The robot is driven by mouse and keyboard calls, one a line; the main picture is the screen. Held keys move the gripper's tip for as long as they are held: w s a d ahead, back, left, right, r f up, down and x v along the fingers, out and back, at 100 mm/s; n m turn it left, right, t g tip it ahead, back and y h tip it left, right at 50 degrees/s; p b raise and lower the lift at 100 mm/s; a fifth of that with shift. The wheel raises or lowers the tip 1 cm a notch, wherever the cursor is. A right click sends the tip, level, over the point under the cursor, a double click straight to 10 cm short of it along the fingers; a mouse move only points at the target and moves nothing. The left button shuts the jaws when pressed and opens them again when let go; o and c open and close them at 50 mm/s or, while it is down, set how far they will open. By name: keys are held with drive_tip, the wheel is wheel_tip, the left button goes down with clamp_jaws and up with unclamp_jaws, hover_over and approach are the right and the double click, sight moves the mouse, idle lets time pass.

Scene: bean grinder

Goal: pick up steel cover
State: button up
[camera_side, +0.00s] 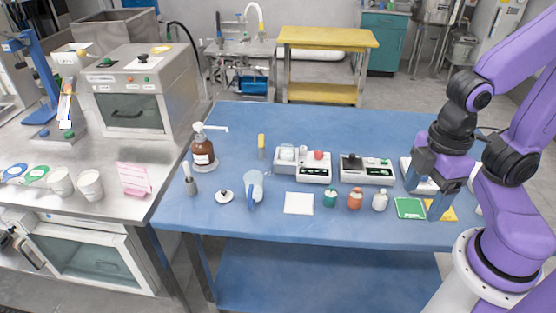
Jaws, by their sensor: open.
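A small round pale lid with a dark knob (224,196), which looks like the steel cover, lies on the blue table (350,228) left of centre. It sits just left of a clear cup with a blue handle (254,187). My gripper (424,196) is open at the right end of the table, pointing down, far from the lid. It is above or beside a white device (414,170), a green card (409,208) and a yellow triangle (450,212); the height gap is unclear. Nothing shows between its fingers.
A brown pump bottle (203,150) and a brush (190,182) stand left of the lid. A white square (298,203) and several small bottles (355,199) line the front. Small devices (314,168) stand behind them. A steel bench (110,165) adjoins the table's left.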

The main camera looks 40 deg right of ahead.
drive_tip(key=shift+o, duration=0.3)
drive_tip(key=shift+w+a, duration=0.1)
drive_tip(key=m, duration=0.4)
hover_over(224, 191)
drive_tip(key=shift+t+y, duration=0.3)
drive_tip(key=shift+t, duration=0.1)
drive_tip(key=f, duration=1.6)
drive_tip(key=shift+s+f, duration=0.25)
drive_tip(key=shift+w+f, duration=0.2)
drive_tip(key=shift+f, duration=2.5)
drive_tip(key=c, duration=1.1)
